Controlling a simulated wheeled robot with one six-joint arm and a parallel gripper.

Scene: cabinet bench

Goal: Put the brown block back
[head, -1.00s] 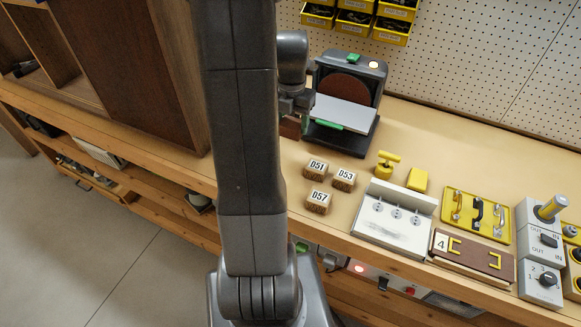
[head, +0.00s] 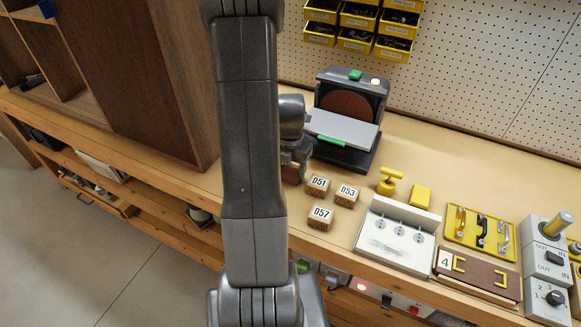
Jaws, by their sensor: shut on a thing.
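My gripper (head: 299,160) is partly hidden behind my own arm in the head view. It is shut on the brown block (head: 291,173), a dark reddish-brown piece of which only a small part shows below the gripper. The block is left of the disc sander and just behind the numbered blocks. I cannot tell whether it touches the bench. Three wooden blocks with white labels, 051 (head: 317,186), 053 (head: 347,194) and 057 (head: 320,218), stand apart from it on the bench.
A disc sander (head: 363,158) stands at the back. A tall brown cabinet (head: 150,70) with open compartments is at the left. A yellow clamp-like piece (head: 388,182), a white fixture (head: 395,236) and several panels fill the right. Bare bench lies behind them.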

